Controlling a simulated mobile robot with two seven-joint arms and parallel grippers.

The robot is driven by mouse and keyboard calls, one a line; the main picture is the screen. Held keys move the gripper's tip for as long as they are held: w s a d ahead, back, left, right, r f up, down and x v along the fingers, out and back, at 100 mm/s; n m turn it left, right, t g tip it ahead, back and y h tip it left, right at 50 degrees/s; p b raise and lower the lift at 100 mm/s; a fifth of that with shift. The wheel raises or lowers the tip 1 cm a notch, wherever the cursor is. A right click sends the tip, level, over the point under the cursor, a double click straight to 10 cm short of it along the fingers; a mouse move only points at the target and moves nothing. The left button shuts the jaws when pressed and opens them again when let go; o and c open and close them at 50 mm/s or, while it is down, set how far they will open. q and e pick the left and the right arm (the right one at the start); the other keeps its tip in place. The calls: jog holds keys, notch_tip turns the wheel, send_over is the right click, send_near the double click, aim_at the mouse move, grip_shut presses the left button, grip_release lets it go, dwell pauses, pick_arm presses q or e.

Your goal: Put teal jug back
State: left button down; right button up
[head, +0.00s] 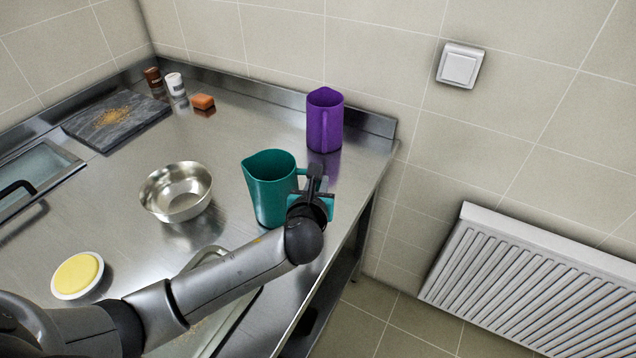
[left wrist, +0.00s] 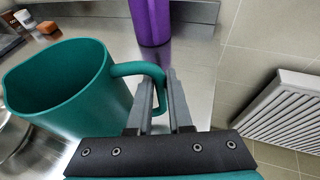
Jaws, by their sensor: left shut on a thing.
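The teal jug (head: 270,188) is upright at the right part of the steel counter, with its handle toward the right. It also shows in the left wrist view (left wrist: 68,85), where its open top looks empty. My left gripper (head: 314,178) is shut on the jug's handle, and its fingers (left wrist: 160,105) lie on both sides of the handle in the left wrist view. I cannot tell whether the jug's base touches the counter. My right gripper is not in view.
A purple jug (head: 324,122) stands behind the teal jug near the wall. A steel bowl (head: 176,192) is to its left. A yellow-topped dish (head: 78,275), an orange sponge (head: 203,101), a dark board (head: 117,121) and two small shakers are farther left. The counter's right edge is close.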

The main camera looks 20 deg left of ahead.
pick_arm(q)
jog(key=c, duration=1.2)
grip_release()
jog(key=shift+f, duration=0.15)
jog(key=shift+c, duration=0.2)
jog(key=o, duration=0.4)
jog(key=shift+s+d+r, duration=0.15)
jog(key=shift+s+r, duration=0.2)
jog(key=shift+s, duration=0.1)
jog(key=p+v, duration=0.2)
jog(key=v, duration=0.9)
